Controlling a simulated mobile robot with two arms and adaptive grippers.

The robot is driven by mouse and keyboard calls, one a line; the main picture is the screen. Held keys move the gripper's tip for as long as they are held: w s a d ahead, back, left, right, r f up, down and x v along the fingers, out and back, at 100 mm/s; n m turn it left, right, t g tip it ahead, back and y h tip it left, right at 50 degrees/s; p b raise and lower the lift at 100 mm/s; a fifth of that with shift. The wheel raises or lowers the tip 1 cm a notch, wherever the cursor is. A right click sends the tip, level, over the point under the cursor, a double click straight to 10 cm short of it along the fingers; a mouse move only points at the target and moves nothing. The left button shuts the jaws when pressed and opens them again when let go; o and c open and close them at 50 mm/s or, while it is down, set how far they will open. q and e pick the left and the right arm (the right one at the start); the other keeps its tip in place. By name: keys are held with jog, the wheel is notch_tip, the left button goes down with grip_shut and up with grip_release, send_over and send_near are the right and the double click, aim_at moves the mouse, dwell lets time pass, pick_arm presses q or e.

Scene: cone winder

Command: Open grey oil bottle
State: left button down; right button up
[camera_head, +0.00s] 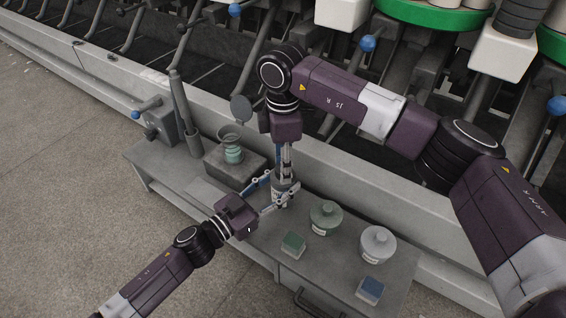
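The grey oil bottle (279,199) stands upright on the grey bench, its pale label partly showing; the rest is hidden by my grippers. My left gripper (281,184) comes in low from the front left, with one finger on each side of the bottle, and appears closed around it. My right gripper (286,172) points straight down over the bottle's top. Its fingers are close together at the cap, which they hide; I cannot tell whether they touch it.
Right of the bottle on the bench (335,262) are a green-grey lidded jar (325,218), a pale grey jar (377,246), a green block (292,245) and a blue block (369,291). A green cup-like piece (232,152) is behind left. The winder machine (340,165) runs behind the bench.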

grip_shut()
jog(key=n, duration=1.3)
jog(key=shift+n, duration=0.3)
jog(key=n, duration=0.7)
jog(key=shift+r, duration=0.1)
jog(key=n, duration=2.6)
jog(key=shift+n, duration=0.4)
jog(key=n, duration=0.6)
jog(key=shift+r+n, duration=0.1)
jog(key=shift+n, duration=0.3)
jog(key=shift+r, duration=0.25)
